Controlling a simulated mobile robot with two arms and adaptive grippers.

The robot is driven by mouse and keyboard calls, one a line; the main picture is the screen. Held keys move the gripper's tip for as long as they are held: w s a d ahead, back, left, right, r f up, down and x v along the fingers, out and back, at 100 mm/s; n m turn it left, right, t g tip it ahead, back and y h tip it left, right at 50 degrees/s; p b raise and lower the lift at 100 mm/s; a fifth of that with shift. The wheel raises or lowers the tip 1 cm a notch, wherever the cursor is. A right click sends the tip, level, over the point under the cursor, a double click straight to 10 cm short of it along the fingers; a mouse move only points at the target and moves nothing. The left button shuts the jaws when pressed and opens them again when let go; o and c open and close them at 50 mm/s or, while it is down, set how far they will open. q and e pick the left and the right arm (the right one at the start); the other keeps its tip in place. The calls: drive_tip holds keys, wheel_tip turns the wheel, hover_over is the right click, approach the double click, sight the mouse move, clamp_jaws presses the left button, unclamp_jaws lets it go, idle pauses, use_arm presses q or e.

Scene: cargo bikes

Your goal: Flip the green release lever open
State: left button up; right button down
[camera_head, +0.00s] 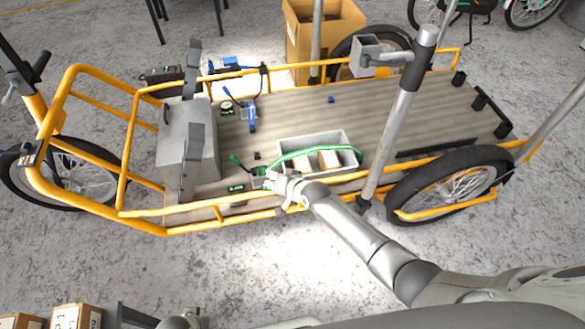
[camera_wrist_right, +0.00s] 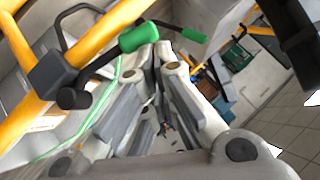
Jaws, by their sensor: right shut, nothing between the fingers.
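The green release lever (camera_wrist_right: 140,37) is a thick green grip on a black clamp at a yellow tube in the right wrist view. A second green grip (camera_wrist_right: 180,32) shows just behind it; I cannot tell which of the two is the task's lever. My right gripper (camera_wrist_right: 163,52) is shut and empty, its fingertips close beside the first grip; contact is unclear. In the head view my right gripper (camera_head: 274,181) is at the near rail of the cargo bike, by the left end of the grey tray. A small green handle (camera_head: 235,160) shows left of it there.
The grey tray (camera_head: 345,137) holds small boxes, with a green cord arching over it. A grey box (camera_head: 187,138) stands on the deck to the left. Yellow rails (camera_head: 195,229) border the deck, and a steel post (camera_head: 397,120) rises on the right.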

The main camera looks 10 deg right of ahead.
drive_tip(key=shift+a+f, duration=0.1)
drive_tip(key=shift+f, duration=0.05)
idle(0.5)
drive_tip(key=v, duration=1.2)
idle(0.6)
